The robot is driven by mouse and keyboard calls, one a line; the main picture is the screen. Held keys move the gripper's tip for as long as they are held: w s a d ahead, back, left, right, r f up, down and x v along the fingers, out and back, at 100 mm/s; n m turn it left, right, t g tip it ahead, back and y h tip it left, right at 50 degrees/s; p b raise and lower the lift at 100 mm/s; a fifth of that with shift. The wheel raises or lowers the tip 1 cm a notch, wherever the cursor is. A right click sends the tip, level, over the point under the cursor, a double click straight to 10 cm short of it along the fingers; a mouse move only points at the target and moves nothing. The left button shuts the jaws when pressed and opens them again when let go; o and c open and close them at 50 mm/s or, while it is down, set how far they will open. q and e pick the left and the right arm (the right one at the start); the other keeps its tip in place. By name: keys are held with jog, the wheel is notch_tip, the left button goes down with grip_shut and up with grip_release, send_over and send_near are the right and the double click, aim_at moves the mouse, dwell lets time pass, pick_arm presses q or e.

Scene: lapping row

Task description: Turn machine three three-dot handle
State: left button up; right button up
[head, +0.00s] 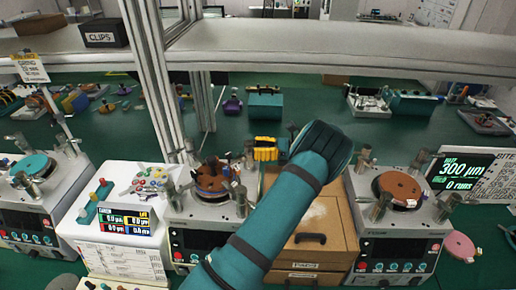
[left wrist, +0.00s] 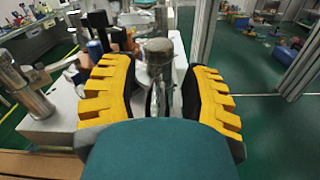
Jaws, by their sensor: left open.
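Three lapping machines show in the head view: a left one (head: 30,215) with a teal plate, a middle one (head: 205,235) with a brown plate, and a right one (head: 400,245) with a brown plate. Metal posts stand around each plate. I cannot make out dot marks or a number three. My left gripper (head: 266,149) has yellow fingers and is beside the back right corner of the middle machine. In the left wrist view its fingers (left wrist: 158,95) are apart, with a round-capped metal post (left wrist: 157,52) showing between them; contact cannot be told. My right gripper is not in view.
A wooden drawer box (head: 318,235) stands between the middle and right machines, under my left arm. A metal frame post (head: 150,75) rises behind the middle machine. A shelf (head: 330,45) crosses the back.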

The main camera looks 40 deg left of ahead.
pick_arm(q)
jog(key=shift+d, duration=0.15)
jog(key=shift+r, duration=0.2)
notch_tip(320, 180, up, 10)
jog(key=shift+f, duration=0.15)
jog(key=shift+f, duration=0.15)
dwell(0.5)
